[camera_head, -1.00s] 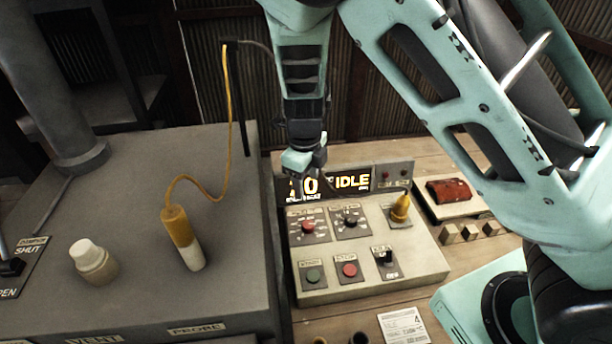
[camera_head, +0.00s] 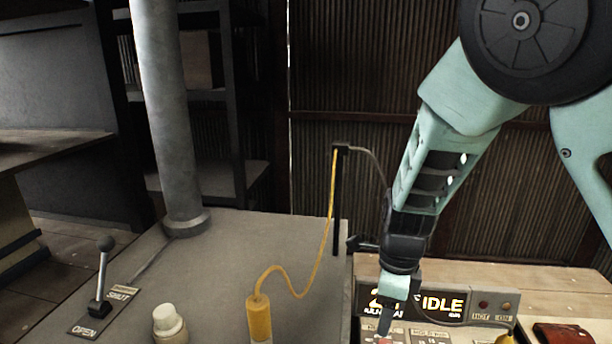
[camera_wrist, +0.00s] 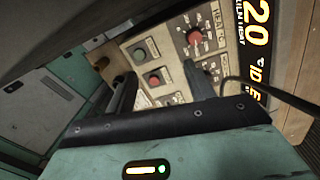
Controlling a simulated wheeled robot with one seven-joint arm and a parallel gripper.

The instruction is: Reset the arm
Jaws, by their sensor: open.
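My arm comes down from the upper right in the head view. My gripper (camera_head: 388,318) hangs over the control panel (camera_head: 470,322), in front of the left part of its lit display (camera_head: 440,304), which reads IDLE. In the wrist view my gripper (camera_wrist: 160,92) shows two dark fingers apart with nothing between them. Beyond the fingers lie the panel's red knob (camera_wrist: 194,36), a green button (camera_wrist: 140,52) and a red button (camera_wrist: 153,80). Whether the fingers touch the panel cannot be told.
A grey cabinet (camera_head: 215,275) on the left carries a lever (camera_head: 102,275), a white-capped knob (camera_head: 168,322) and a yellow probe (camera_head: 259,318) on a cord. A thin dark post (camera_head: 336,200) holds the cord close to my gripper. A red object (camera_head: 562,334) lies at right.

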